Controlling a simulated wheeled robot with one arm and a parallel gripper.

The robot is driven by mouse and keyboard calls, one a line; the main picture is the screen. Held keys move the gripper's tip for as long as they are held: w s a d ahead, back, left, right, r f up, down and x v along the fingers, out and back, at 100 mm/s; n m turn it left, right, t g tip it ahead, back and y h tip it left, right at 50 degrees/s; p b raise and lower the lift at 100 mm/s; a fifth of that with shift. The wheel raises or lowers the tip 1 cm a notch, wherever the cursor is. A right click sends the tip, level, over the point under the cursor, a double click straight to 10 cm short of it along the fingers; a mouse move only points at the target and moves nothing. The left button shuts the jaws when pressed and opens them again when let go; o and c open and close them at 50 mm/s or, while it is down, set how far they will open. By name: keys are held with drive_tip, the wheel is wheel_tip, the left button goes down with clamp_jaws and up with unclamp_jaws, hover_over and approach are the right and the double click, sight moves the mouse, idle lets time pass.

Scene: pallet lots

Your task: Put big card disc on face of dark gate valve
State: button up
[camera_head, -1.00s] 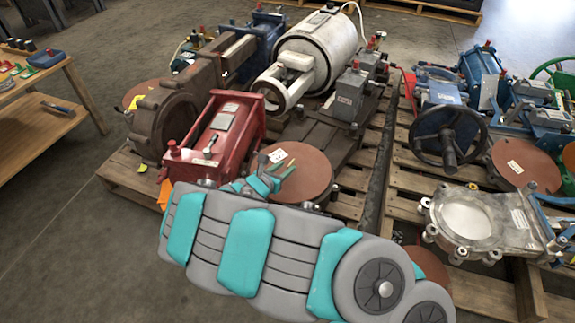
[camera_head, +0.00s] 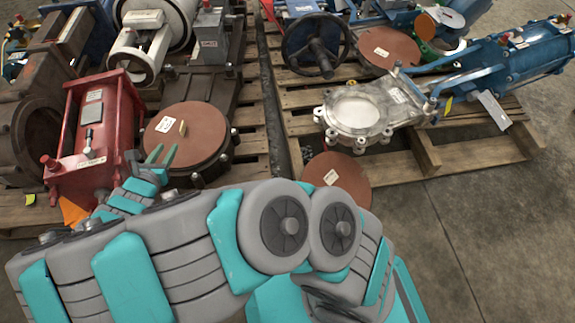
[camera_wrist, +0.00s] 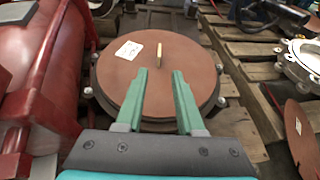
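A brown-red card disc (camera_head: 188,134) with a white label and a small pale upright grip lies on a dark round bolted flange, in front of a dark valve body (camera_head: 195,87). In the wrist view the disc (camera_wrist: 170,68) is straight ahead. My gripper (camera_head: 162,155) is at the disc's near left edge in the head view. In the wrist view my gripper's (camera_wrist: 160,74) green fingers are apart and empty, with the pale grip (camera_wrist: 159,54) just beyond and between the tips. I cannot tell whether they touch the disc.
A red actuator (camera_head: 95,130) stands close left of the disc. A second disc (camera_head: 338,178) lies low by the right pallet, and a third (camera_head: 388,47) lies farther back. A silver valve (camera_head: 362,109) sits on the right pallet (camera_head: 390,165). Open floor (camera_head: 490,240) is at right.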

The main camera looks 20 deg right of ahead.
drive_tip(key=w+d+r+m+g+h, duration=0.1)
drive_tip(key=w+d+r+m+h, duration=0.15)
drive_tip(key=d+r+m, duration=0.45)
drive_tip(key=w+d+r+m+g+h, duration=0.1)
drive_tip(key=d+r+m+g+h, duration=0.15)
drive_tip(key=d, duration=0.75)
drive_tip(key=s+d+r+m+g, duration=0.4)
drive_tip(key=s+d+m, duration=0.2)
drive_tip(key=d, duration=0.5)
drive_tip(key=s+d+r+m+g, duration=0.3)
drive_tip(key=s+d+m+g, duration=0.15)
drive_tip(key=d+m, duration=0.4)
drive_tip(key=s+d+m+g+y, duration=0.2)
drive_tip(key=s+d+m, duration=0.15)
drive_tip(key=s, duration=0.65)
drive_tip(key=s+a+r+m+y, duration=0.1)
drive_tip(key=s+a+m+y, duration=0.1)
drive_tip(key=s, duration=0.4)
drive_tip(key=s+a+m+y, duration=0.3)
drive_tip(key=s+a+y, duration=0.1)
drive_tip(key=s, duration=0.3)
drive_tip(key=shift+s+r+g+y, duration=0.3)
drive_tip(key=shift+r+g+y, duration=0.05)
drive_tip(key=shift+g+y, duration=0.05)
